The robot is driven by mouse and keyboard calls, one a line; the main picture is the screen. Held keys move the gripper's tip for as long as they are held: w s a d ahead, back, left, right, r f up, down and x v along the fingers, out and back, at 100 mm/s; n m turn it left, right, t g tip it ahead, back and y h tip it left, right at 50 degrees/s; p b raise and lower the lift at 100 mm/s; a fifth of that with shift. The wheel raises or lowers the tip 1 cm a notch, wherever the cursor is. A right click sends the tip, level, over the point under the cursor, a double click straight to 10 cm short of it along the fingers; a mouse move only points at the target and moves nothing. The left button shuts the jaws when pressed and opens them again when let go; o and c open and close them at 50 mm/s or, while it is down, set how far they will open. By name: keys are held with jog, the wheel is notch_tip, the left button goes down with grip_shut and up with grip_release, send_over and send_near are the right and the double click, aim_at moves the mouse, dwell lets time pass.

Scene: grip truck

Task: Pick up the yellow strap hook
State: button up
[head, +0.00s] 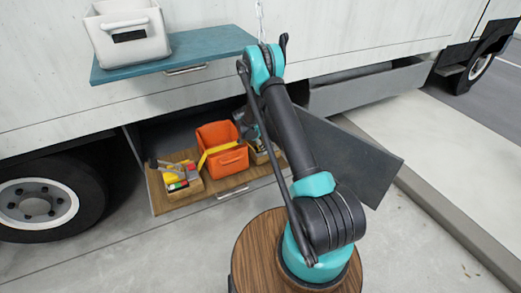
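A yellow strip (216,149) lies slantwise at the orange bin (233,162), along its front left side. It may be the yellow strap hook, but it is too small to be sure. Other yellow pieces (173,175) lie in a wooden box (194,187) left of the bin. My arm rises from the round wooden top at the lower middle, and its upper joint is in front of the truck's side. I cannot make out my gripper's fingers; the far end of my arm is hidden or too small to tell.
The bin and boxes stand on a pulled-out wooden drawer (228,192) low in the truck. Above, a teal shelf (190,54) holds a white bin (127,50). A grey panel (358,160) angles out at right.

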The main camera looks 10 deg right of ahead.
grip_shut()
notch_tip(320, 180, up, 9)
jog(key=shift+r, duration=0.2)
jog(key=shift+d+r, duration=0.15)
jog(key=shift+r, duration=0.15)
jog(key=shift+w+d, duration=0.1)
jog(key=shift+d, duration=0.1)
jog(key=shift+r, duration=0.15)
jog(key=shift+r, duration=2.1)
